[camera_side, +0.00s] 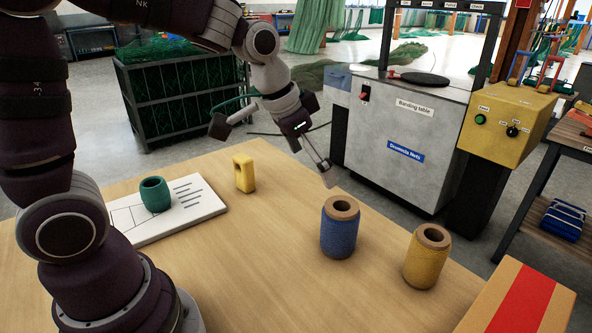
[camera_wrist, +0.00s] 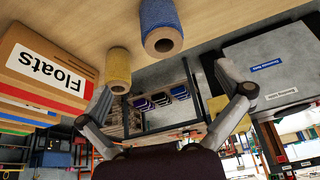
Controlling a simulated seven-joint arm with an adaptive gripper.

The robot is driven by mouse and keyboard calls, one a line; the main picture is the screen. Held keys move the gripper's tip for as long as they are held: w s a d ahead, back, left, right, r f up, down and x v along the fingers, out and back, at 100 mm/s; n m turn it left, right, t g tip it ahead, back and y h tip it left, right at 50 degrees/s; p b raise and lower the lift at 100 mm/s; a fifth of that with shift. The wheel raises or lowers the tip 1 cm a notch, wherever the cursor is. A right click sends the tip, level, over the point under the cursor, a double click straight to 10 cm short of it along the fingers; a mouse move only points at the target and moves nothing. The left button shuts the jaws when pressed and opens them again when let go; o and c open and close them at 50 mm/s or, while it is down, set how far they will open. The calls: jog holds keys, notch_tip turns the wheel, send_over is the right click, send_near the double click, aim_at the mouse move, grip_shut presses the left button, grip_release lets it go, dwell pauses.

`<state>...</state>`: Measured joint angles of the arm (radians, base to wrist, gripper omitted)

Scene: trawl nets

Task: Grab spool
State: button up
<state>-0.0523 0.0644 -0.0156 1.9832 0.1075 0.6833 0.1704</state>
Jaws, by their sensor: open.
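A blue spool (camera_side: 339,227) stands upright on the wooden table, with a brown core showing at its top. A yellow spool (camera_side: 426,258) stands upright to its right, nearer the table's right edge. My gripper (camera_side: 272,150) is open and empty, above the table's far edge, behind and to the left of the blue spool. In the wrist view, the blue spool (camera_wrist: 161,28) and the yellow spool (camera_wrist: 117,70) show at the top, beyond my gripper (camera_wrist: 168,80). My gripper touches neither spool.
A green cup-like object (camera_side: 155,195) stands on a white printed board (camera_side: 198,210). A yellow block with a slot (camera_side: 244,173) stands near the far edge. A box with a red stripe (camera_side: 517,300), labelled Floats in the wrist view (camera_wrist: 45,65), is at the right. The table's middle is clear.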

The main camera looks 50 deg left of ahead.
aim_at(344, 219)
jog(key=shift+m+g, duration=0.3)
jog(key=w+f, duration=0.4)
jog(key=shift+d+f, duration=0.15)
jog(key=x, duration=1)
jog(key=shift+s+d+f, duration=0.1)
jog(key=shift+s, duration=0.15)
jog(key=c, duration=1.3)
jog(key=shift+o, duration=0.2)
